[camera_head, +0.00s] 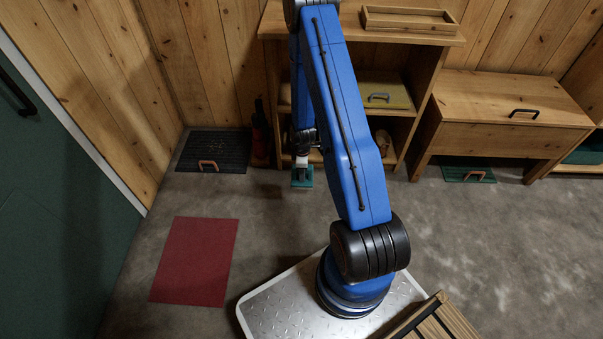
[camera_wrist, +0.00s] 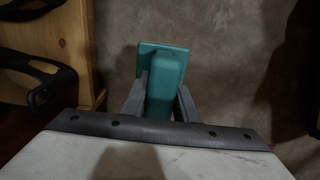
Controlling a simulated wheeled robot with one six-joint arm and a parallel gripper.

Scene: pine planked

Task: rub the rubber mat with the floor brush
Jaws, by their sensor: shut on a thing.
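The teal floor brush (camera_wrist: 163,72) is between the two grey fingers of my gripper (camera_wrist: 160,100) in the wrist view. The fingers press on its sides. In the head view the brush (camera_head: 302,182) shows below my gripper (camera_head: 301,163), close to the floor in front of the wooden shelf; I cannot tell whether it touches the floor. A flat red mat (camera_head: 197,261), which looks like the rubber mat, lies on the floor at the lower left, clear of my gripper. Its surface is bare.
A dark ribbed panel with an orange handle (camera_head: 213,151) lies by the back wall. The wooden shelf (camera_head: 420,95) stands behind my arm, a wooden chest (camera_head: 510,100) to its right. A green door (camera_head: 50,200) is at left. Floor between brush and mat is clear.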

